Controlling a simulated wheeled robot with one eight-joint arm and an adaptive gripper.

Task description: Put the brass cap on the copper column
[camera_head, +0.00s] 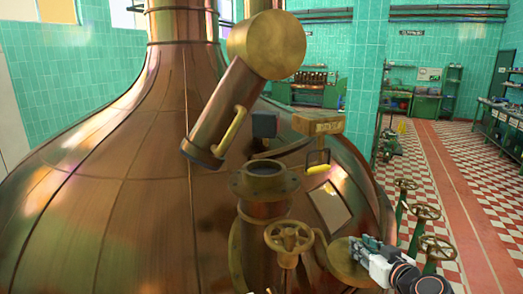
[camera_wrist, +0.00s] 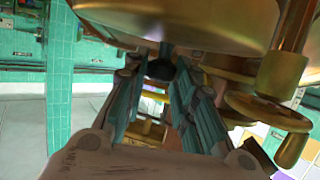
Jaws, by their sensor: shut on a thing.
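The brass cap (camera_head: 343,262) is a round disc low in the head view, right of a brass handwheel. My gripper (camera_head: 367,250) is at the cap's right edge. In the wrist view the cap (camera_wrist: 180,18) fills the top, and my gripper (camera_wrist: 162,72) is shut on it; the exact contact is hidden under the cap. The copper column (camera_head: 264,212) stands upright left of the cap, with an open brass flange (camera_head: 264,180) on top. The cap is apart from the column, lower and to its right.
A tilted copper cylinder with a round brass end (camera_head: 266,45) rises above the column. A brass handwheel (camera_head: 289,237) sits in front of the column. More valve wheels (camera_head: 425,212) stand at right. The large copper kettle (camera_head: 110,200) fills the left; the checkered floor (camera_head: 490,170) has free room.

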